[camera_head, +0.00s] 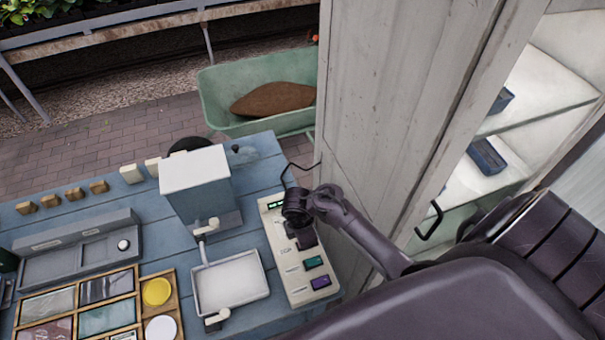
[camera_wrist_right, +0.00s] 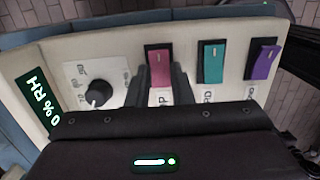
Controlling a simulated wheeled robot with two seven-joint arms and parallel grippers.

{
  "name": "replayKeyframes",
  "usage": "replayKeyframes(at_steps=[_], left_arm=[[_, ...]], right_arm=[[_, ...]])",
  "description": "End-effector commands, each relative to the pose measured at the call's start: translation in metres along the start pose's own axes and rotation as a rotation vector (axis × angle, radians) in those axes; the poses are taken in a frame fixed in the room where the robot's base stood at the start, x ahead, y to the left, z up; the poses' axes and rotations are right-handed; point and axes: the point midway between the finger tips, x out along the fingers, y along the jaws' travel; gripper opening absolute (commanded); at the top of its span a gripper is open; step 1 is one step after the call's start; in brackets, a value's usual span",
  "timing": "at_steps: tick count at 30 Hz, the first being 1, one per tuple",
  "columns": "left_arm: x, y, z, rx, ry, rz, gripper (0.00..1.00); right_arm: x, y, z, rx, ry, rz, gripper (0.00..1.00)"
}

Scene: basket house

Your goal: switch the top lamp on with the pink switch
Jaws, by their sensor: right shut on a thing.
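The pink switch (camera_wrist_right: 158,55) is on a cream control panel (camera_wrist_right: 28,70), left of a teal switch (camera_wrist_right: 211,62) and a purple switch (camera_wrist_right: 262,60). In the head view the panel (camera_head: 296,294) lies along the table's right edge, and my right gripper (camera_head: 305,240) is over it, hiding the pink switch. In the wrist view my right gripper's fingers (camera_wrist_right: 163,88) are close together, shut on the lower part of the pink switch. I cannot make out the top lamp in either view. My left gripper is not in view.
The panel also has a black knob (camera_wrist_right: 98,93) and a green display (camera_wrist_right: 40,100). A grey-white box device (camera_head: 195,170) and white tray (camera_head: 230,284) stand left of the panel on the blue table (camera_head: 262,150). A wooden cabinet wall (camera_head: 385,110) rises close at the right.

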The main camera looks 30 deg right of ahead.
Motion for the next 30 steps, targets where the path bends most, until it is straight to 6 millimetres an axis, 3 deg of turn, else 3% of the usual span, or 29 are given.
replayKeyframes(at_steps=[7,18,19,23,30], left_arm=[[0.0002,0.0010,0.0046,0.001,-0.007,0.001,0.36],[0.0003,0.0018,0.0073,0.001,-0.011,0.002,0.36],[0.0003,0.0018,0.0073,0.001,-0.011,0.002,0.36],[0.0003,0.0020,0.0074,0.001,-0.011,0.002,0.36],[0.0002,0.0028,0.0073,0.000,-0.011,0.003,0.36]], right_arm=[[0.0012,-0.0009,0.0046,0.001,0.124,-0.001,0.00],[0.0014,-0.0010,0.0056,0.000,0.137,-0.001,0.00],[0.0014,-0.0010,0.0056,0.000,0.137,-0.001,0.24],[0.0012,-0.0008,0.0055,0.000,0.136,-0.001,0.41],[0.0008,-0.0005,0.0054,0.000,0.136,0.000,0.42]])
